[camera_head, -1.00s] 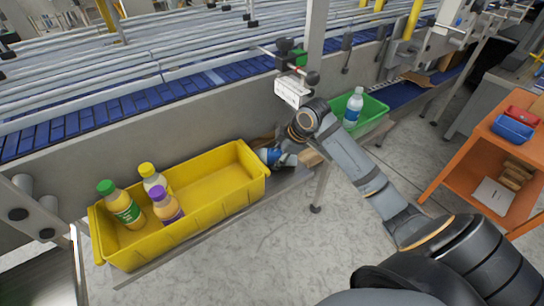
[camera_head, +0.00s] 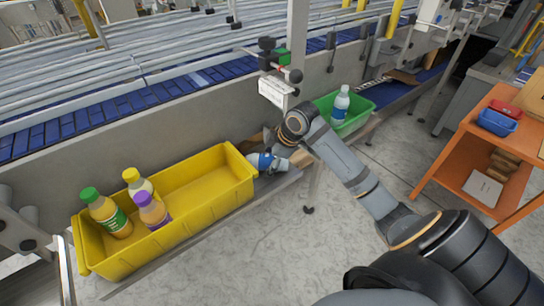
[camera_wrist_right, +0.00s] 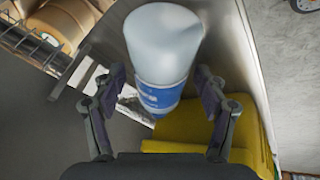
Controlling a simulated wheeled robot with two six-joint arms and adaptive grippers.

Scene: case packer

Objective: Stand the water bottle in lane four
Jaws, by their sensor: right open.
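A bottle with a blue label (camera_head: 262,162) and a pale end shows just past the right end of the yellow tote, tilted or lying. In the right wrist view the bottle (camera_wrist_right: 162,62) is between the fingers of my right gripper (camera_wrist_right: 160,88), with a small gap on each side. The gripper is open; in the head view it is mostly hidden behind my wrist. A second clear bottle with a blue label (camera_head: 341,105) stands in the green tote (camera_head: 366,110). I cannot make out any marked lane four.
The yellow tote (camera_head: 205,205) holds green-capped, yellow-capped and purple-capped bottles at its left end; its right part is empty. A conveyor wall (camera_head: 110,150) runs behind. A post (camera_head: 297,50) rises beside my wrist. An orange shelf (camera_head: 455,160) stands at right.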

